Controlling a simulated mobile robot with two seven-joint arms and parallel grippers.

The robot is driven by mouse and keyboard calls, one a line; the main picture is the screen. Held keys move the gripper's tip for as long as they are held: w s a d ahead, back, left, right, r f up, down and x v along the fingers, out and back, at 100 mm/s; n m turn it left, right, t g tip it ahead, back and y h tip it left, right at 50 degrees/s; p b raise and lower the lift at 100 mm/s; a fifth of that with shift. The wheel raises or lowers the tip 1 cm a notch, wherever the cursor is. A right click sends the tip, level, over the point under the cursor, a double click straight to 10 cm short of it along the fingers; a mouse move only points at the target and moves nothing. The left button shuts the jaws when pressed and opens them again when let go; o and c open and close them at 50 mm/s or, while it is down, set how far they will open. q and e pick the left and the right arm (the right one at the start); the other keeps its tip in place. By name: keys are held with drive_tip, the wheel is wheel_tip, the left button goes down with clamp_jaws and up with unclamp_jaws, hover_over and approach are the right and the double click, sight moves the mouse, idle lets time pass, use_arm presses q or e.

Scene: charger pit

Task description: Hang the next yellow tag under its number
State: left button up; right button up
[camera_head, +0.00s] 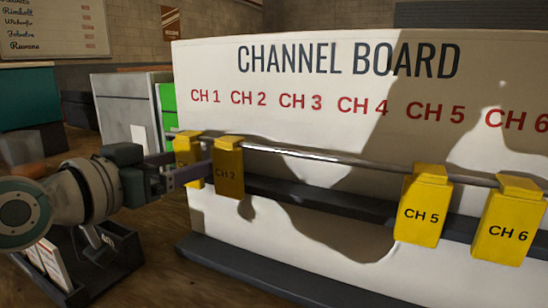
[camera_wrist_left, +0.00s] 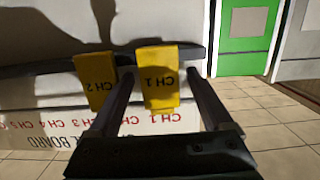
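The white channel board (camera_head: 300,75) has red labels CH 1 to CH 6 above a thin metal rail (camera_head: 330,157). Yellow tags CH 1 (camera_head: 186,146), CH 2 (camera_head: 228,170), CH 5 (camera_head: 424,208) and CH 6 (camera_head: 510,225) hang on the rail; the stretch under CH 3 and CH 4 is bare. My left gripper (camera_head: 190,170) is at the rail's left end. In the left wrist view, upside down, its open fingers (camera_wrist_left: 160,80) stand on either side of the CH 1 tag (camera_wrist_left: 158,90), with gaps. The CH 2 tag (camera_wrist_left: 97,85) is outside them. My right gripper is not in view.
A dark ledge (camera_head: 310,198) runs along the board behind the tags, and a dark base (camera_head: 260,280) lies below. A dark tray (camera_head: 110,262) with white cards stands at lower left. Grey and green cabinets (camera_head: 125,105) stand behind the board's left end.

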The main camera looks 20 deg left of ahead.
use_arm(q)
drive_tip(key=shift+s, duration=0.5)
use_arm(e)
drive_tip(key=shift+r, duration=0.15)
use_arm(q)
drive_tip(key=s+r+p, duration=0.1)
drive_tip(key=s, duration=0.8)
use_arm(e)
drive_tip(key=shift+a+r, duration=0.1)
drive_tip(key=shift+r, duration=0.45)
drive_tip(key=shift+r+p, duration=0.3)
drive_tip(key=shift+p, duration=0.25)
use_arm(q)
drive_tip(key=s+d+r+m+g+h+p, duration=0.15)
drive_tip(key=s+d+r+g+p, duration=0.4)
drive_tip(key=p, duration=0.75)
drive_tip(key=s+d+r+g+y+p, duration=0.1)
drive_tip(key=s+d+r+g+p, duration=0.1)
drive_tip(key=s+r+g+p, duration=0.3)
drive_tip(key=s+d+r+g+y+p, duration=0.1)
drive_tip(key=s+d+g+p, duration=0.15)
drive_tip(key=s+p, duration=0.4)
drive_tip(key=shift+y, duration=0.25)
wheel_tip(320, 180, up, 36)
drive_tip(key=p, duration=3.6)
drive_tip(key=shift+r+p, duration=0.15)
drive_tip(key=shift+p, duration=0.15)
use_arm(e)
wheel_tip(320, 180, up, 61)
